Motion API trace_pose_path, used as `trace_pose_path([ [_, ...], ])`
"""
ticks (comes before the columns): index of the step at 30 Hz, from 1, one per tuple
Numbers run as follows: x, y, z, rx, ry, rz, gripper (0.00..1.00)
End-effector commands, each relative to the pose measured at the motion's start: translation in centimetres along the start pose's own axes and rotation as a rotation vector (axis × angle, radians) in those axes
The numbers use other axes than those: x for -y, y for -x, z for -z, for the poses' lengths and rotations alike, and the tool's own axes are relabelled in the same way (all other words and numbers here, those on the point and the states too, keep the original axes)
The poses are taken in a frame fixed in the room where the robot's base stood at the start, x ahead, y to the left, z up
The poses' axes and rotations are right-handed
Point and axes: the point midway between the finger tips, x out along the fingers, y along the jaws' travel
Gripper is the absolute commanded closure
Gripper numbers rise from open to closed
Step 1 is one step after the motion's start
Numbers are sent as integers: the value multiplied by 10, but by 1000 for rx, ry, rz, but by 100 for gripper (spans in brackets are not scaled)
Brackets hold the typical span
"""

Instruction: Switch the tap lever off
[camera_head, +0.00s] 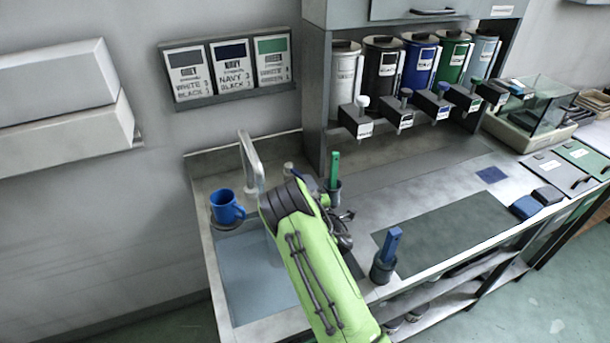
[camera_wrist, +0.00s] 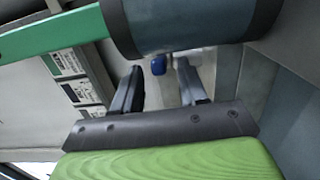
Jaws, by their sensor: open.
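The grey tap (camera_head: 250,165) rises at the back left of the counter, above the sink (camera_head: 240,270). A small pale upright piece (camera_head: 287,170) stands just right of it and may be its lever; I cannot tell its position. My gripper (camera_wrist: 160,67) is open and empty in the wrist view. The blue mug (camera_wrist: 159,65) shows far off between its fingers. In the head view my green arm hides part of the sink, and my gripper is mostly hidden. The blue mug (camera_head: 226,207) stands left of the tap.
A green-handled tool (camera_head: 334,168) stands in a dark holder (camera_head: 333,190); in the wrist view this holder (camera_wrist: 190,25) looms close above my fingers. A blue-handled tool (camera_head: 392,245) stands at the front edge. Several paint dispensers (camera_head: 384,65) line the back.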

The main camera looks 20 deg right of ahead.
Motion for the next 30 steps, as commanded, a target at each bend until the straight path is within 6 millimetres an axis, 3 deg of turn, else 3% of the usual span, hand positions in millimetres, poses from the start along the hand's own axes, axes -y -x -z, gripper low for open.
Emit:
trace_pose_path([
  [6, -1, -34, 0, -1, 1, 0, 57],
  [15, 0, -39, 0, -1, -1, 0, 57],
  [17, 0, -39, 0, -1, -1, 0, 64],
  [24, 0, -39, 0, 0, -1, 0, 100],
  [30, 0, -38, 0, 0, -1, 0, 100],
])
